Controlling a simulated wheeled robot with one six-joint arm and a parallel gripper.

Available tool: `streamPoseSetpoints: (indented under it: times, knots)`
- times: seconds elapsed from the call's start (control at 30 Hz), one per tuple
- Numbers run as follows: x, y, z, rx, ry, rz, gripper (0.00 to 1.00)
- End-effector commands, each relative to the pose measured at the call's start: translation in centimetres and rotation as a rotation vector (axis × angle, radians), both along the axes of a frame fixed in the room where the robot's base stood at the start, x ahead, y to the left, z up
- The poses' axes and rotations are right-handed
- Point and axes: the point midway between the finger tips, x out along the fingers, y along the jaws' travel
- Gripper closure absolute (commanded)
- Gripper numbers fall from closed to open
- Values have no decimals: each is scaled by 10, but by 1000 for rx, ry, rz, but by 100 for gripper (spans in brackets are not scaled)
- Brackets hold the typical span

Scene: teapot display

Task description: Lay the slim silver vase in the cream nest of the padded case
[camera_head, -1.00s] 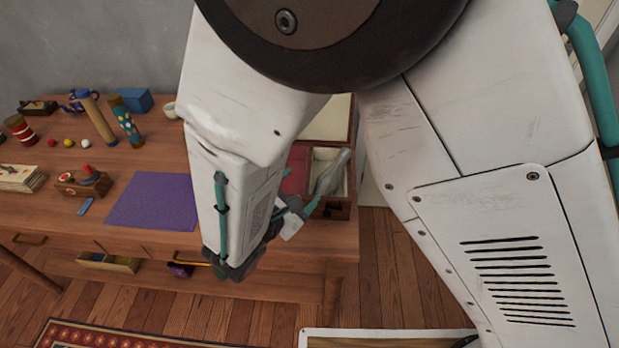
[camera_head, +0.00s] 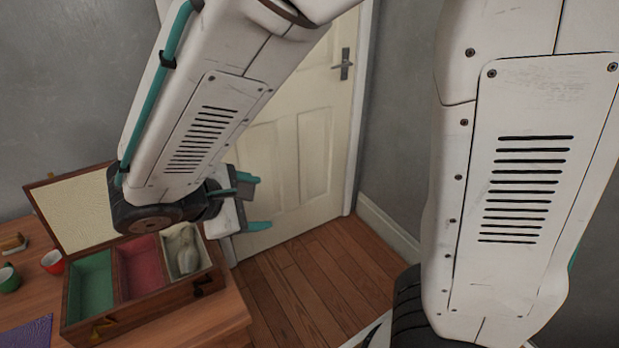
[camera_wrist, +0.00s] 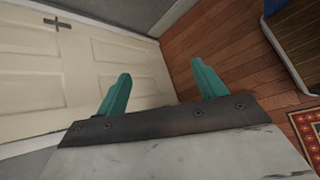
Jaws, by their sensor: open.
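The padded case (camera_head: 150,308) stands open on the table's right end, with green, red and cream compartments side by side. The slim silver vase (camera_head: 187,252) is in the cream nest (camera_head: 211,262), the rightmost compartment, and seems to lie lengthwise in it. My arm is close in front of its far end, so I cannot tell whether all of it rests flat. My gripper (camera_head: 257,207) is open and empty, to the right of the case and apart from it. In the wrist view its two teal fingers (camera_wrist: 160,72) are spread with nothing between them.
The case's raised lid (camera_head: 75,212) leans back behind it. A red cup (camera_head: 52,262) and a green cup (camera_head: 9,280) stand left of the case. A white door (camera_head: 285,165) is behind my gripper. The wooden floor (camera_head: 315,275) right of the table is clear.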

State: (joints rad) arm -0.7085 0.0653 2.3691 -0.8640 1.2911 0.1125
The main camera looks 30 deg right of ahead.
Motion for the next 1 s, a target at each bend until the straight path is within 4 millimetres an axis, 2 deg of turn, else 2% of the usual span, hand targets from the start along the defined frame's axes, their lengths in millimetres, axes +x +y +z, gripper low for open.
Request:
streamPoseSetpoints:
  times: [0.03, 0.1, 0.2, 0.3, 0.43, 0.6, 0.77, 1.0]
  knots:
    - [-12, -25, 13, 78, -15, -112, 30]
    - [-31, -50, 25, 183, -29, -252, 30]
    - [-61, -76, 39, 339, -60, -439, 30]
    - [-91, -92, 50, 501, -106, -609, 30]
    - [-123, -100, 63, 707, -185, -790, 30]
    - [-148, -98, 74, 901, -274, -928, 30]
    - [-155, -96, 79, 980, -313, -974, 30]
    - [-155, -95, 79, 987, -315, -976, 30]
